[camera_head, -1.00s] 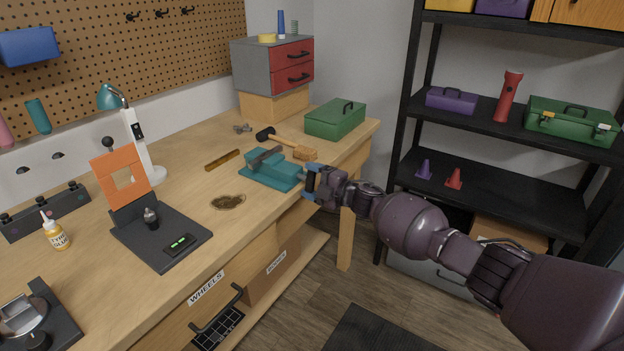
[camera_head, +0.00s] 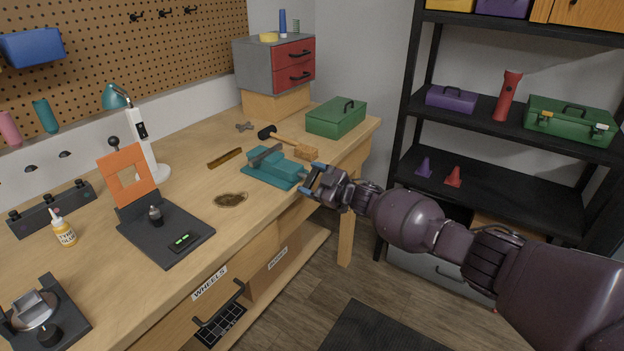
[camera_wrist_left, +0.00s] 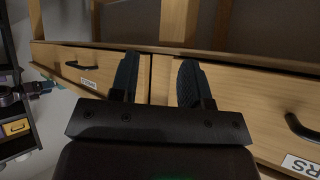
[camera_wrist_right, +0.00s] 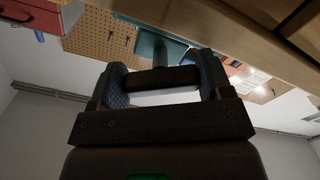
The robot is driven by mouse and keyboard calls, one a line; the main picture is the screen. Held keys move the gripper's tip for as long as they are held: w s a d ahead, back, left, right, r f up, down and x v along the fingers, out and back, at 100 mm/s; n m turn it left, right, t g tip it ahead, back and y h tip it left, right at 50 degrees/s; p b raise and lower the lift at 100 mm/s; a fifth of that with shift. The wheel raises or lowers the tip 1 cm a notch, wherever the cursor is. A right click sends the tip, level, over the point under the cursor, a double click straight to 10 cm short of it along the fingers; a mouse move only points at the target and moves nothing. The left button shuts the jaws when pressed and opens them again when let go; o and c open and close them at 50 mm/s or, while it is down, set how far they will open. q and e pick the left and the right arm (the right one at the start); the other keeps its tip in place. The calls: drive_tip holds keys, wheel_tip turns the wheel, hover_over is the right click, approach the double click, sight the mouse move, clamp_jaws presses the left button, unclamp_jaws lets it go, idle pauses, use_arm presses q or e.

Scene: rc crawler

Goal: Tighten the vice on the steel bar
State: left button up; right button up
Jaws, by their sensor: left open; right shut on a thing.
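The teal vice (camera_head: 270,173) sits at the bench's front edge in the head view. The grey steel bar (camera_head: 266,155) lies across it at the jaws; I cannot tell how tightly it is held. My right gripper (camera_head: 311,181) is at the vice's front end. In the right wrist view, my right gripper (camera_wrist_right: 160,76) is shut on the dark vice handle (camera_wrist_right: 161,81), a crossbar on the screw below the vice's teal body (camera_wrist_right: 160,44). My left gripper (camera_wrist_left: 154,80) is open and empty, facing the drawer fronts, and is outside the head view.
Black shelving (camera_head: 480,195) is at right.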

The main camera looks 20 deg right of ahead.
use_arm(q)
drive_tip(key=shift+r, duration=0.1)
use_arm(e)
drive_tip(key=shift+m, duration=0.3)
drive_tip(key=o, duration=0.9)
drive_tip(key=shift+s+d, duration=0.15)
drive_tip(key=shift+s, duration=0.05)
use_arm(q)
drive_tip(key=shift+s+a+r+p, duration=0.15)
drive_tip(key=shift+s+r+p, duration=0.3)
drive_tip(key=shift+p, duration=0.55)
use_arm(e)
drive_tip(key=v, duration=1)
drive_tip(key=shift+s+d, duration=0.15)
use_arm(q)
drive_tip(key=shift+w+r, duration=0.3)
drive_tip(key=shift+w, duration=0.1)
